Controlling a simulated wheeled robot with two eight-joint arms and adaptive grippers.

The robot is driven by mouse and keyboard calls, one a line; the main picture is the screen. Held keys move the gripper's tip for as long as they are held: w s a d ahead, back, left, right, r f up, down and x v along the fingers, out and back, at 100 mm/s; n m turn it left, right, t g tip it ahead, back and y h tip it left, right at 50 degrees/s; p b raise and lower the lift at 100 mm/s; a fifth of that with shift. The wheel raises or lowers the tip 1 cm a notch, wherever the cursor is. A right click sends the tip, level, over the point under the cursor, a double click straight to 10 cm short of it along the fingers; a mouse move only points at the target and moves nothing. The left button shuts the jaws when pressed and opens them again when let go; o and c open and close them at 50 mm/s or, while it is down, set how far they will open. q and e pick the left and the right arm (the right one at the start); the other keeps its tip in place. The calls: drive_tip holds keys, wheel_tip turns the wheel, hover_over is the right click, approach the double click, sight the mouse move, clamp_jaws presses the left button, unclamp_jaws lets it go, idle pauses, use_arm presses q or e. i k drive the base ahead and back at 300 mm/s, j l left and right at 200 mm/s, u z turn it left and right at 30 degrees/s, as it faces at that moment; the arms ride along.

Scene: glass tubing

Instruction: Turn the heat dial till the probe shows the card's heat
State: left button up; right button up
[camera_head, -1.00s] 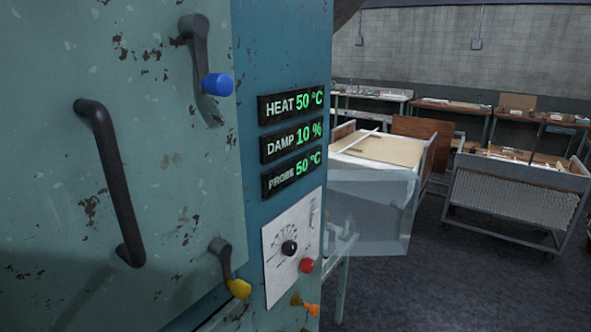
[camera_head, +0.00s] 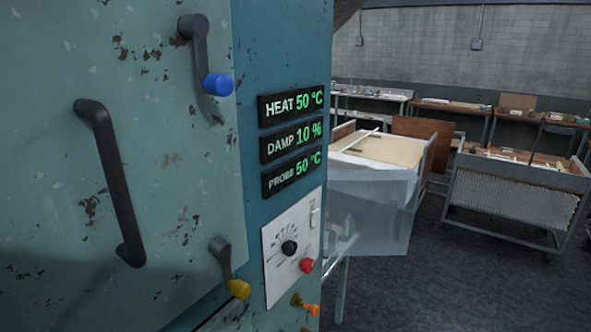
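The heat dial, a black knob (camera_head: 289,248), sits on a white scale plate (camera_head: 272,276) on the blue side panel of the cabinet. Three displays are stacked above it. The heat display (camera_head: 291,106) reads 50 °C, the damp display (camera_head: 291,144) reads 10 %, and the probe display (camera_head: 291,172) reads 50 °C. A red knob (camera_head: 307,265) is at the plate's lower right. The card with the heat on it is not recognisable in this view. Neither of my grippers is in view.
The cabinet door has a long black handle (camera_head: 112,180), a blue-knobbed lever (camera_head: 217,84) and a yellow-knobbed lever (camera_head: 238,288). An orange knob (camera_head: 312,309) is low on the panel. A clear sheet (camera_head: 380,215) stands right of the cabinet. Carts and benches are behind, with open floor at right.

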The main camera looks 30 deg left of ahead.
sight(289, 247)
drive_tip(key=l+u, duration=0.3)
drive_tip(key=u, duration=0.15)
drive_tip(key=l+u, duration=0.3)
drive_tip(key=u, duration=0.15)
drive_tip(key=l+u, duration=0.25)
drive_tip(key=u, duration=0.2)
